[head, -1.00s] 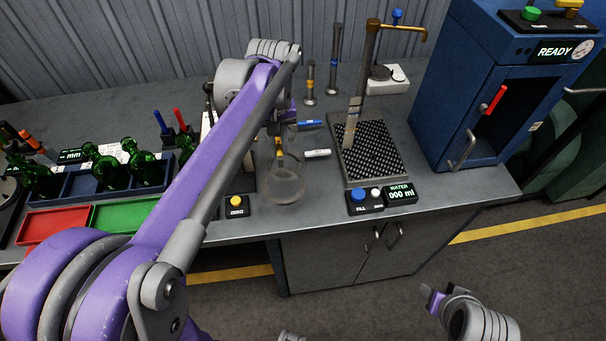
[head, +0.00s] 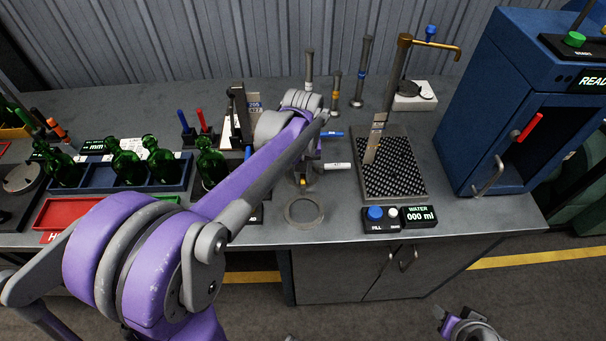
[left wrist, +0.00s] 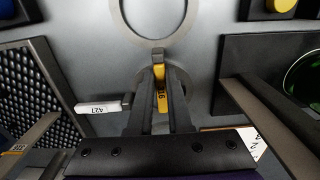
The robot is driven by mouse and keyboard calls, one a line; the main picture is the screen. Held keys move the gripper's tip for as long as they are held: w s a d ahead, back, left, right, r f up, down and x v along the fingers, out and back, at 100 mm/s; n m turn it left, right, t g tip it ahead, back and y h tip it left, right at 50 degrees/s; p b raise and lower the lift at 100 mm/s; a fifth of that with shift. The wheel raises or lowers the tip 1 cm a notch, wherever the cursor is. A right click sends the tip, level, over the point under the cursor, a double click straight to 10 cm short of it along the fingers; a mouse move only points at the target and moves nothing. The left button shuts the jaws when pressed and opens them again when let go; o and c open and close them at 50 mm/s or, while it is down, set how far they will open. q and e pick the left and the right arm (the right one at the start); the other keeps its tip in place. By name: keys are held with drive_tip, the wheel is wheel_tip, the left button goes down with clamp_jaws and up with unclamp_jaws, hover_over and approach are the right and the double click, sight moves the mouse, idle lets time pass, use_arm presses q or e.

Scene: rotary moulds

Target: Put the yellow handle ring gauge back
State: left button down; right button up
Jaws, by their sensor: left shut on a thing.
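The yellow handle ring gauge has a thin grey ring (head: 304,211) at the front of the grey bench, and a yellow handle marked 16 (left wrist: 161,88). My left gripper (head: 303,180) is shut on the handle; its fingers (left wrist: 160,72) lie on either side of it in the left wrist view. The ring (left wrist: 160,35) points away from the fingers, its top cut off by the frame. I cannot tell whether it touches the bench. My right gripper (head: 448,322) is at the bottom right, in front of the bench, apart from everything; its jaws are unclear.
Blue (head: 333,134) and white (head: 338,166) handles lie beside my left gripper. Posts with white (head: 309,70), yellow (head: 335,94) and blue (head: 361,74) bands stand behind. A perforated tray (head: 407,185) and water tap (head: 428,44) are right; green bottles (head: 125,160) are left.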

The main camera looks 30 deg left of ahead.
use_arm(q)
drive_tip(key=shift+f, duration=0.2)
drive_tip(key=c, duration=0.8)
unclamp_jaws()
drive_tip(key=shift+r, duration=0.1)
drive_tip(key=shift+c, duration=0.2)
drive_tip(key=shift+r, duration=0.5)
wheel_tip(320, 180, up, 11)
drive_tip(key=s+d+f+m+t, duration=0.2)
drive_tip(key=s+f, duration=0.2)
drive_tip(key=s, duration=0.1)
drive_tip(key=s+d+f+m+t, duration=0.1)
drive_tip(key=s+d+f+m, duration=0.1)
drive_tip(key=s, duration=0.3)
drive_tip(key=s+d+f+m+t+p, duration=0.1)
drive_tip(key=s+d+f+m+t, duration=0.1)
drive_tip(key=s+f, duration=0.3)
drive_tip(key=shift+s+d+f+t, duration=0.2)
drive_tip(key=shift+d+f+t, duration=0.15)
drive_tip(key=shift+d, duration=0.4)
